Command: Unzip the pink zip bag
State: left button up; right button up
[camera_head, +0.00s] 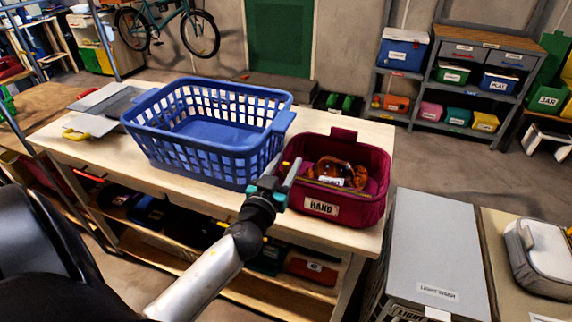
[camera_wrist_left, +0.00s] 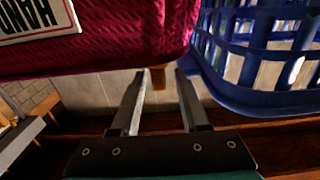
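The pink zip bag (camera_head: 372,208), deep magenta with a HAND label, stands on the light wooden table's right end. Its top looks open, with a glossy amber object (camera_head: 340,172) inside. My left gripper (camera_head: 285,172) is at the bag's left side, between it and the blue basket. In the left wrist view the gripper (camera_wrist_left: 160,75) has its two fingers apart. A small orange-brown tab (camera_wrist_left: 158,78) hangs by the bag (camera_wrist_left: 120,40), between the fingertips; whether they touch it I cannot tell. My right gripper is not in view.
A blue laundry basket (camera_head: 190,158) stands close left of the bag and also shows in the left wrist view (camera_wrist_left: 250,95). Grey and yellow flat items (camera_head: 100,108) lie farther left on the table (camera_head: 75,140). A grey lidded hamper (camera_head: 440,245) stands to the right.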

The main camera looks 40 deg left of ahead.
pick_arm(q)
jog(key=shift+o, duration=0.2)
jog(key=shift+s, duration=0.1)
jog(key=shift+s+d+f, duration=0.1)
jog(key=shift+s+d, duration=0.05)
jog(key=shift+s, duration=0.1)
jog(key=b+v, duration=0.3)
jog(key=v, duration=1.1)
jog(key=shift+s, duration=0.2)
jog(key=s+d+f+m+g+h, duration=0.1)
jog(key=s+d+f+g, duration=0.15)
jog(key=f, duration=0.85)
jog(key=s+d+f+g+h, duration=0.1)
jog(key=d+f+g+h, duration=0.2)
jog(key=f, duration=0.9)
jog(key=s+d+f+m+g, duration=0.1)
jog(key=s+d+f+g, duration=0.2)
jog(key=f, duration=0.8)
jog(key=s+f+m+g, duration=0.1)
jog(key=s+f+g, duration=0.3)
jog(key=s+f, duration=0.4)
jog(key=s+d+f+m+g+h, duration=0.1)
jog(key=s+f+g, duration=0.3)
jog(key=s+f, duration=0.4)
jog(key=s+m, duration=0.1)
jog(key=s, duration=0.3)
jog(key=shift+s+m, duration=0.2)
jog(key=shift+m, duration=0.1)
